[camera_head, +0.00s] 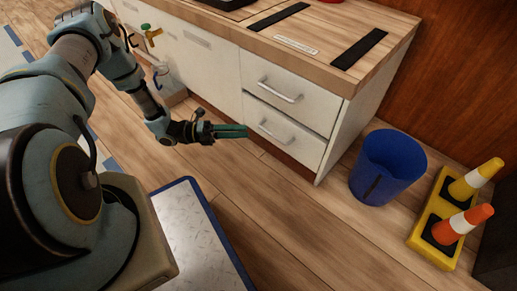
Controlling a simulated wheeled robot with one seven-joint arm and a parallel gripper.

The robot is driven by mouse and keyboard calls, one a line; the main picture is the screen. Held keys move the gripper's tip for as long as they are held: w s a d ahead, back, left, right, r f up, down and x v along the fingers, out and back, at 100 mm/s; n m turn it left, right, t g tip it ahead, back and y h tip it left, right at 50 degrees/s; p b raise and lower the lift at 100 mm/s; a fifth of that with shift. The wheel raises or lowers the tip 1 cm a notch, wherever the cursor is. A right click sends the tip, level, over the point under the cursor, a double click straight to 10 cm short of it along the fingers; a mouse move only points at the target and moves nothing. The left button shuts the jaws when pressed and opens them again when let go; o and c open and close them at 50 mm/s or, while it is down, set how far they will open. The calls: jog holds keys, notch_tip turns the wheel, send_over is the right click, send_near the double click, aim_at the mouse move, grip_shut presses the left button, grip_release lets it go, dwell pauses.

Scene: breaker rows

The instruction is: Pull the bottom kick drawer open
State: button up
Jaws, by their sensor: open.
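The white cabinet has two drawers stacked at its right end in the head view. The lower drawer (298,145) looks shut, with a pale bar handle (277,132) across its front. The upper drawer (310,104) also looks shut, with its own bar handle. A dark brown kick strip (238,130) runs under the cabinet near the floor. My gripper (246,131) has teal fingers and is open, reaching right toward the lower drawer. Its tips appear just left of the lower handle. I cannot tell whether they touch the drawer front, and nothing shows between them.
A blue bin (390,168) stands right of the cabinet. A yellow tray (433,250) beside it holds two striped cones. The wooden countertop (325,20) overhangs the drawers. Valves (150,34) stick out at the cabinet's left. Wooden floor before the drawers is clear.

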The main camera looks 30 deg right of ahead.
aim_at(271, 134)
jog(key=shift+s+d+f+n+t+h+b, duration=0.15)
jog(key=shift+s+d+f+n+h+b, duration=0.15)
jog(key=shift+s+d+b, duration=0.85)
jog(key=shift+s+d+f+n+t+h+b, duration=0.25)
jog(key=shift+s+d+f+n, duration=0.25)
jog(key=shift+d, duration=1.4)
jog(key=shift+s+d+f+n+t+h+b, duration=0.1)
jog(key=shift+s+d+f+n+h+b, duration=0.2)
jog(key=shift+s+d+b, duration=0.9)
jog(key=shift+w+d+p, duration=0.3)
jog(key=shift+w+p, duration=0.05)
jog(key=shift+p, duration=0.05)
grip_shut()
